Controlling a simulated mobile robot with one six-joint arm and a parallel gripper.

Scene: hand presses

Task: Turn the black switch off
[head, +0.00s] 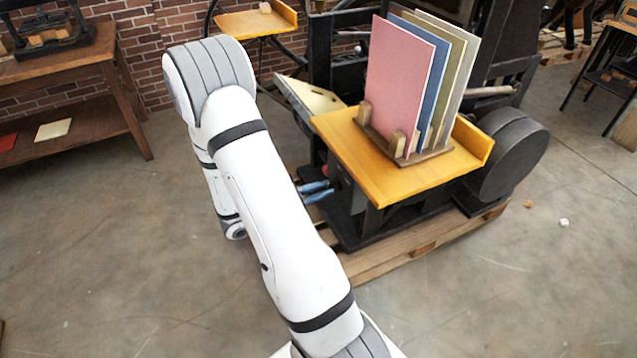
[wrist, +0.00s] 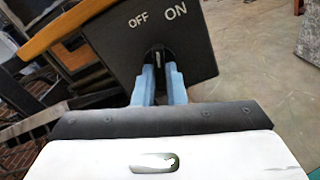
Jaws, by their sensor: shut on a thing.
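In the wrist view a dark switch box (wrist: 203,58) carries white OFF and ON lettering, OFF on the left and ON on the right. The switch lever (wrist: 158,58) shows as a small grey tip in a dark opening below the lettering. My gripper (wrist: 160,74) has its two blue fingers on either side of the lever, shut on it. The lever's lower part is hidden between the fingers, and I cannot tell which label it points to. In the head view my gripper (head: 318,189) is at the left side of the press, under the yellow wooden table; the lever cannot be made out there.
The yellow table (head: 385,193) is just above my gripper and holds a wooden rack with coloured boards (head: 397,75). The black press stands on a wooden pallet (head: 385,263). A brown bench (head: 60,75) is at the left. The concrete floor in front is mostly clear.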

